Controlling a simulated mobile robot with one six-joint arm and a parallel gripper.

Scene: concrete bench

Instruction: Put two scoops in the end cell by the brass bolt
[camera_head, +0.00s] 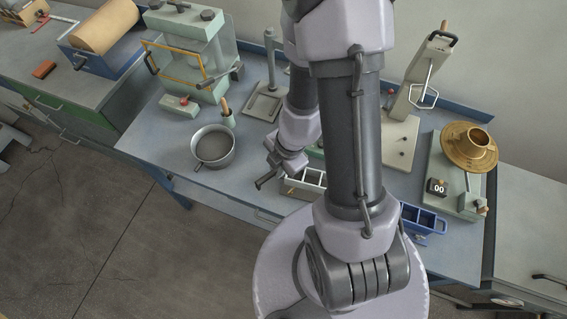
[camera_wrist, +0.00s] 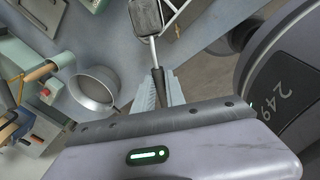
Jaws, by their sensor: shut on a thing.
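My gripper (camera_wrist: 159,88) is shut on the dark handle of a scoop (camera_wrist: 147,18). The scoop's grey pan points to the top of the wrist view; I cannot tell surely whether it holds material. In the head view my gripper (camera_head: 268,174) is between the pot and the pale mould. The round metal pot (camera_head: 230,158) holds grey material and also shows in the wrist view (camera_wrist: 97,106). The pale celled mould (camera_head: 291,190) is partly hidden by my arm. A small brass-coloured piece (camera_wrist: 178,32) shows beside the scoop, perhaps the bolt. A blue celled mould (camera_head: 424,224) stands at the right.
A green press (camera_head: 190,50) stands at the back left of the bench. A small stand (camera_head: 268,100) is behind the pot. A tilted lever device (camera_head: 425,75) and a scale with a brass pan (camera_head: 469,150) are at the right. Bare bench lies left of the pot.

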